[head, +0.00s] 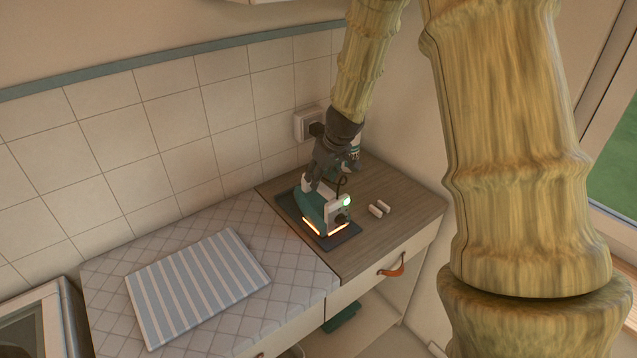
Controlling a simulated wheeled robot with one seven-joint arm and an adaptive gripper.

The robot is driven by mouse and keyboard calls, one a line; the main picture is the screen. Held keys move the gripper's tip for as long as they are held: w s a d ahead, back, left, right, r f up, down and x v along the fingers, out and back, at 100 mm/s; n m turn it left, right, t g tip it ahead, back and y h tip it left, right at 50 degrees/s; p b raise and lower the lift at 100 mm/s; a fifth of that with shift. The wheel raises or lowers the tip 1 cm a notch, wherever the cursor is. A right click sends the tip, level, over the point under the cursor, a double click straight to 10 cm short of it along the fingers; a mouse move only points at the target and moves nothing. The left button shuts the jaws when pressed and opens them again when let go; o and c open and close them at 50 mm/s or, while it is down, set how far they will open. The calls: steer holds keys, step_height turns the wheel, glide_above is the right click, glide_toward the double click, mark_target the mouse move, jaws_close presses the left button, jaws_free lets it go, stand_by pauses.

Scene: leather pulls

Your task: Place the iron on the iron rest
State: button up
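The iron (314,208) is teal and white, with a small green light and an orange glow along its lower edge. It is over the dark flat iron rest (347,235) on the wooden counter. The rest shows around its base; I cannot tell whether the iron touches it or is held just above. My gripper (318,180) is right at the top of the iron, by its handle. The fingertips and handle overlap and are partly hidden, so I cannot tell whether the fingers close on it.
A striped blue and white cloth (197,285) lies on the quilted ironing surface (105,275) at left. A wall socket (307,124) is behind. An orange leather pull (392,267) is on the drawer front.

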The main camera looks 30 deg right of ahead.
steer(key=b+v, duration=0.1)
steer(key=v, duration=0.7)
stand_by(2.1)
